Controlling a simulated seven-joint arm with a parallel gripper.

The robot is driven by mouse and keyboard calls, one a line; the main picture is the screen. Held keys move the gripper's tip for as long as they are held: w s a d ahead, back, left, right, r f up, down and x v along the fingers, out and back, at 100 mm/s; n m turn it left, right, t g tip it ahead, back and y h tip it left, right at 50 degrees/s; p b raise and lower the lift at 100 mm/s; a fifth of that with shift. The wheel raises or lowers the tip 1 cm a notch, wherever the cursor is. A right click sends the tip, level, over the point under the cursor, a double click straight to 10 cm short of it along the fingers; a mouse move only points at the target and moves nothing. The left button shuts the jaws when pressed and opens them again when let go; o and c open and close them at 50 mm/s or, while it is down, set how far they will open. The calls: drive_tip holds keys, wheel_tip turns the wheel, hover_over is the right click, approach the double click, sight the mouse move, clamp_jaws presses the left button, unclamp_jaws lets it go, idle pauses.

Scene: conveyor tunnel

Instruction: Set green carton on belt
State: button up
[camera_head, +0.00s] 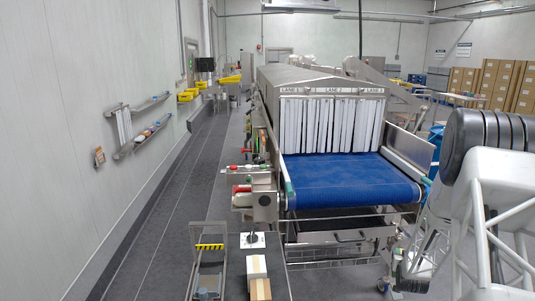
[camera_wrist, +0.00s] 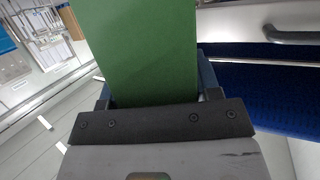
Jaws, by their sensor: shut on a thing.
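The green carton (camera_wrist: 150,50) fills the upper middle of the wrist view. My gripper (camera_wrist: 152,98) is shut on it, with a finger at each side of the carton. The carton's far end is cut off by the top of the wrist view. The blue belt (camera_head: 345,180) lies in front of the tunnel in the head view. It also shows at the right of the wrist view (camera_wrist: 270,95), beside the carton. In the head view neither my gripper nor the green carton can be made out.
The tunnel (camera_head: 325,85) has white strip curtains and lane labels over the belt's far end. A metal rail (camera_wrist: 292,36) crosses the upper right of the wrist view. A box with red and green buttons (camera_head: 250,172) stands left of the belt. The belt top looks empty.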

drive_tip(key=w+a+f+n+y, duration=0.1)
drive_tip(key=w+a+f+y, duration=0.1)
drive_tip(key=a, duration=1.2)
drive_tip(key=w+a+f+n+y, duration=0.2)
drive_tip(key=w+a+f, duration=0.2)
drive_tip(key=a, duration=1)
drive_tip(key=w+a+f+n+t+y, duration=0.1)
drive_tip(key=w+a+f, duration=0.2)
drive_tip(key=a, duration=1.1)
wheel_tip(320, 180, down, 2)
drive_tip(key=shift+f+y, duration=0.1)
drive_tip(key=shift+y, duration=0.3)
drive_tip(key=shift+w, duration=0.1)
drive_tip(key=s+f, duration=0.8)
drive_tip(key=f, duration=0.2)
